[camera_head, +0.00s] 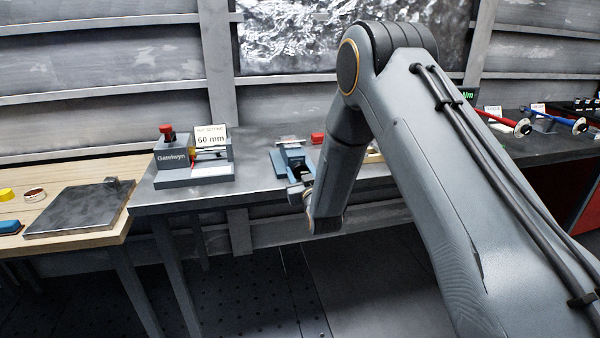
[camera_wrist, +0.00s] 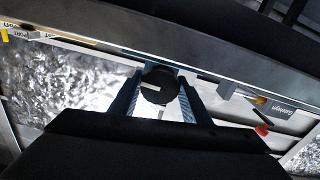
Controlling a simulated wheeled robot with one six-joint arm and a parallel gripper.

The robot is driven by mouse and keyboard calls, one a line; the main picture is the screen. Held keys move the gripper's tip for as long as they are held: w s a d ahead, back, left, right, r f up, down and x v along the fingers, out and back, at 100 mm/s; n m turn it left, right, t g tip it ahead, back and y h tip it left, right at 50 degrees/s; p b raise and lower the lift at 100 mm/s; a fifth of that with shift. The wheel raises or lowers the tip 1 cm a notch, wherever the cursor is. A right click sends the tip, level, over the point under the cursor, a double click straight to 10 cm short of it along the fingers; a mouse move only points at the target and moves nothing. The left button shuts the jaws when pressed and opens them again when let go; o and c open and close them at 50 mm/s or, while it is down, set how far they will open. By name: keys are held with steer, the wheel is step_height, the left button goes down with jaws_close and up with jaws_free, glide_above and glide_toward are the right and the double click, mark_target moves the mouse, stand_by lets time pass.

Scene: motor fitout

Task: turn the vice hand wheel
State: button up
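The blue vice (camera_head: 289,158) stands at the front of the grey bench in the head view. My gripper (camera_head: 301,192) is at its near side, and my arm hides part of it. In the wrist view, a dark round hand wheel (camera_wrist: 160,86) with a short pale mark lies between the two fingers of my gripper (camera_wrist: 160,92). One finger is on each side of the wheel, very close to its rim. I cannot tell whether they touch it. The bench edge crosses behind the wheel.
A grey Gatelwyn gauge stand (camera_head: 185,172) with a red knob and a "60 mm" card (camera_head: 211,137) stands left of the vice. A wooden table (camera_head: 105,225) with a dark plate (camera_head: 78,208) is further left.

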steer(key=shift+c, duration=0.7)
steer(key=shift+m, duration=0.3)
steer(key=shift+m+b, duration=1.6)
steer(key=shift+m, duration=1.1)
steer(key=o, duration=1.1)
steer(key=shift+c, duration=0.2)
steer(key=shift+s, duration=0.1)
